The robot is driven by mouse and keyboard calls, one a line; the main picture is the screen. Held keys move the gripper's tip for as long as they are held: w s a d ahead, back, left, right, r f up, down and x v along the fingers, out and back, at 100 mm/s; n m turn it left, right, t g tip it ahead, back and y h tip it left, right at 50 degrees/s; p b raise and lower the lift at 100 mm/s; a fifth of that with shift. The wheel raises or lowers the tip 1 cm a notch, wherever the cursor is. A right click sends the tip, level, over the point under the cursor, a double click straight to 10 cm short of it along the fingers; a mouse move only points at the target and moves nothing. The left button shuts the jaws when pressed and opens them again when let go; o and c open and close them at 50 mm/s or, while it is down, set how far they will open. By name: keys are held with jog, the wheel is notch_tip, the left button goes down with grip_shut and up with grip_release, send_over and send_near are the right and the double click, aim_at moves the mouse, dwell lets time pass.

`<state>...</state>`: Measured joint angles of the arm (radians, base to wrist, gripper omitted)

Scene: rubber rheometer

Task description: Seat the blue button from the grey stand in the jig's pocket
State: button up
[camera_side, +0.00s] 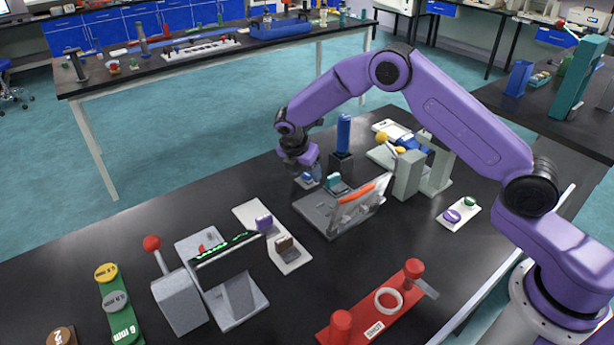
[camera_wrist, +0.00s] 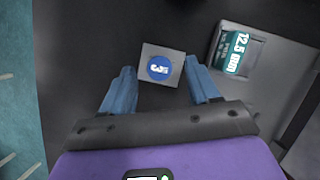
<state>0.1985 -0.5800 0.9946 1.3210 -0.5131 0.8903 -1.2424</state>
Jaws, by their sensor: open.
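The blue button (camera_wrist: 159,68), with white lettering, lies on top of a small grey stand (camera_wrist: 148,82) in the wrist view. My gripper (camera_wrist: 161,66) is open, with one blue finger on each side of the stand and clear gaps to it in that view. In the side view my gripper (camera_side: 309,174) points down at the stand (camera_side: 299,181), and its fingers largely hide the button. What seems to be the jig is a grey base (camera_side: 313,212) just to the right, carrying a teal block (camera_wrist: 234,54) marked 12.5 mm.
A tilted clear guard (camera_side: 358,208) with an orange edge rises from the jig's near side. A dark holder with a blue block (camera_side: 343,132) stands behind. A white plate (camera_side: 474,216) with purple and green discs lies to the right. Bare black bench lies left of the stand.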

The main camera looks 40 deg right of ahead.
jog(key=c, duration=1.1)
grip_shut()
jog(key=shift+r, duration=0.1)
